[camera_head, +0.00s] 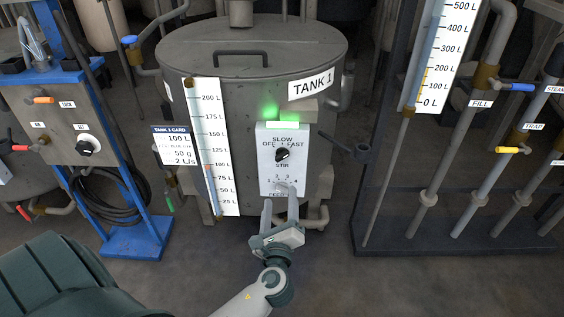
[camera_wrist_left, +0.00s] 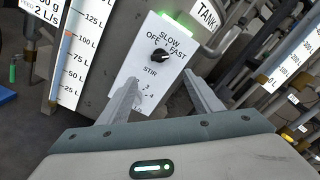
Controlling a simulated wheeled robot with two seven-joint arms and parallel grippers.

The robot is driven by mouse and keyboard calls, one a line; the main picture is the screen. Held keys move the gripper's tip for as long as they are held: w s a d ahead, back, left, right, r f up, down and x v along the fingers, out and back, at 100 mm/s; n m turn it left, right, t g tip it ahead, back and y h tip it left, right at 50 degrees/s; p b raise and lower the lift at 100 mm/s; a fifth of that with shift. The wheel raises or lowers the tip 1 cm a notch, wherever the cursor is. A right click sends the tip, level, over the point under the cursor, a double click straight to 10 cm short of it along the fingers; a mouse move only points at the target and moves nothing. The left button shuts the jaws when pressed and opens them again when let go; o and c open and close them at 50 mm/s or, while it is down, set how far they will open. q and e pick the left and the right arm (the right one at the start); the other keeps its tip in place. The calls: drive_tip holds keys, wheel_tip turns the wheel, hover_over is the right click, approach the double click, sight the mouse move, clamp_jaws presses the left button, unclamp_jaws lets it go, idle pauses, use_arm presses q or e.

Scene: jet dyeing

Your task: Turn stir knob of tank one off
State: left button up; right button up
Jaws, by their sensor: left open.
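Tank one (camera_head: 235,110) is a grey lidded drum with a "TANK 1" label. On its front is a white control panel (camera_head: 265,170) under a lit green lamp (camera_head: 282,125). The black stir knob (camera_head: 283,155) sits below the words SLOW, OFF and FAST; it also shows in the left wrist view (camera_wrist_left: 160,55). Its exact setting is hard to read, but a light mark shows on its right side. My left gripper (camera_head: 280,198) is open and empty, below the stir knob, its fingers over the panel's lower part. They partly hide the lower feed dial. My right gripper is out of view.
A white level scale (camera_head: 214,145) stands left of the panel, with a tank card (camera_head: 173,145) beside it. A blue-framed control stand (camera_head: 140,232) is at left. Pipes with valves and a taller scale (camera_head: 440,55) are at right. Floor before the tank is clear.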

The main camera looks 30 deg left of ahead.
sight(282, 159)
use_arm(q)
drive_tip(key=x, duration=1.7)
drive_tip(key=shift+a, duration=0.2)
drive_tip(key=c, duration=1.1)
